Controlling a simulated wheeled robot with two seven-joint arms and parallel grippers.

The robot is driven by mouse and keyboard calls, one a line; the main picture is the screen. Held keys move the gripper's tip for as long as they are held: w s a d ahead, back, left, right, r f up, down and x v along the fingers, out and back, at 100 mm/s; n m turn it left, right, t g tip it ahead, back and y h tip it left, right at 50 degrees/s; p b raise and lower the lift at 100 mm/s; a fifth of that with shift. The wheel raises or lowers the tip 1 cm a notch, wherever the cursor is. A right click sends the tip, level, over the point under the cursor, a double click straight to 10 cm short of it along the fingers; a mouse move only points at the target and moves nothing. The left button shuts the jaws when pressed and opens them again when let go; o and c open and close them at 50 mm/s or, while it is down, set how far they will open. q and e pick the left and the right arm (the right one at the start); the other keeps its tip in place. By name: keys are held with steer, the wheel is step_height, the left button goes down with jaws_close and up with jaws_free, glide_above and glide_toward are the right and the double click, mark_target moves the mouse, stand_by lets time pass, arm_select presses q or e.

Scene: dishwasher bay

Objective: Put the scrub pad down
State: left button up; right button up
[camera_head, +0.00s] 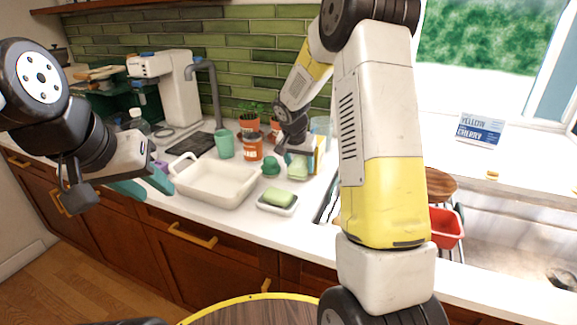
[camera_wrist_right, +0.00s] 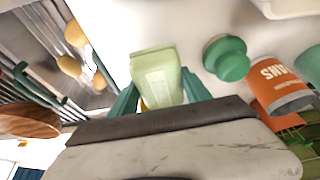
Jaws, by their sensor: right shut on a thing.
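The scrub pad, a pale green block (camera_wrist_right: 155,75), is held between the teal fingers of my right gripper (camera_wrist_right: 160,95). In the head view the pad (camera_head: 298,170) hangs below my right gripper (camera_head: 300,157), over the white counter; I cannot tell whether it touches. A green block (camera_head: 279,197) lies on a small white dish (camera_head: 266,208) in front of it. My left gripper (camera_head: 148,186) is open and empty, by the counter's front edge left of the white baking dish (camera_head: 212,196).
A teal round object (camera_head: 271,168), an orange can (camera_head: 253,148) and a teal cup (camera_head: 224,144) stand left of my right gripper. The sink with a red tub (camera_head: 447,228) lies to the right. Bare counter shows around the small dish.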

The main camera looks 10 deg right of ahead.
mark_target(298, 164)
steer(key=shift+w+a+f, duration=0.1)
steer(key=shift+w+f, duration=0.05)
steer(key=shift+f, duration=0.7)
steer(key=shift+w+a+f, duration=0.1)
steer(key=shift+w+f, duration=0.05)
steer(key=shift+f, duration=0.65)
steer(key=shift+f, duration=0.25)
steer(key=o, duration=1.6)
steer(key=shift+d, duration=0.1)
steer(key=v, duration=0.9)
steer(key=shift+s+r, duration=0.1)
steer(key=s+a+r+n+t+y, duration=0.1)
steer(key=s+r, duration=0.6)
steer(key=s, duration=0.8)
steer(key=s+a+r+n+t+y, duration=0.1)
steer(key=s+r+n, duration=0.4)
steer(key=s, duration=1)
step_height(298, 164, up, 2)
steer(key=shift+a+n+y, duration=0.3)
steer(key=shift+a+y, duration=0.35)
steer(key=shift+y, duration=0.55)
